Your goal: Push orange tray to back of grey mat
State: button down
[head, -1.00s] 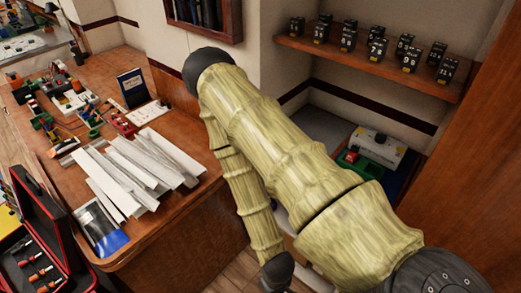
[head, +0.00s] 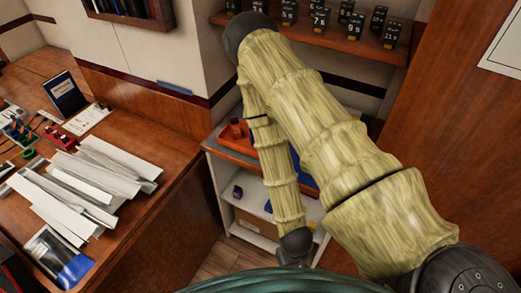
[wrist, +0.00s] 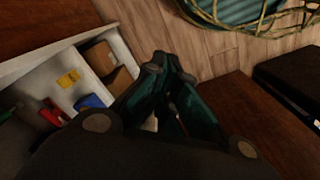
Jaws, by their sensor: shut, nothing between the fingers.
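An orange tray (head: 237,141) lies on top of a low white shelf unit, left of my arm in the head view. A small dark and reddish-brown item sits at its back edge, and my arm covers its right side. I cannot make out the grey mat; my arm hides much of that top. My gripper (wrist: 168,72) shows in the wrist view, its dark green fingers shut and empty, above the floor and beside the unit's open shelves. It is apart from the tray, which the wrist view does not show.
The white shelf unit (head: 252,238) has lower shelves; a purple item (head: 237,192) sits on one. Cardboard boxes (wrist: 107,62) and a yellow label (wrist: 68,78) show close to my gripper. A wooden counter with papers (head: 80,180) stands left. A wall shelf (head: 330,42) holds several black breakers.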

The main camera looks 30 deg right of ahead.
jog(key=w+r+m+b, duration=0.1)
jog(key=w+r+m, duration=0.15)
jog(key=w, duration=0.85)
jog(key=m+b, duration=0.3)
jog(key=m, duration=0.4)
send_near(236, 159)
jog(key=s+a+r, duration=0.3)
jog(key=f+p, duration=0.1)
jog(key=f, duration=0.2)
jog(key=w+d+f+p, duration=0.1)
jog(key=f, duration=0.2)
jog(key=w+f+p, duration=0.1)
jog(key=f, duration=0.2)
jog(key=shift+d+f+p, duration=0.3)
jog(key=shift+d+p, duration=0.05)
jog(key=shift+w+d+f, duration=0.1)
jog(key=shift+w+d, duration=0.35)
jog(key=shift+d, duration=0.1)
jog(key=w+d, duration=0.6)
jog(key=d, duration=0.1)
jog(key=w+d, duration=0.3)
jog(key=d, duration=0.1)
jog(key=shift+d+p, duration=0.1)
jog(key=shift+p, duration=0.2)
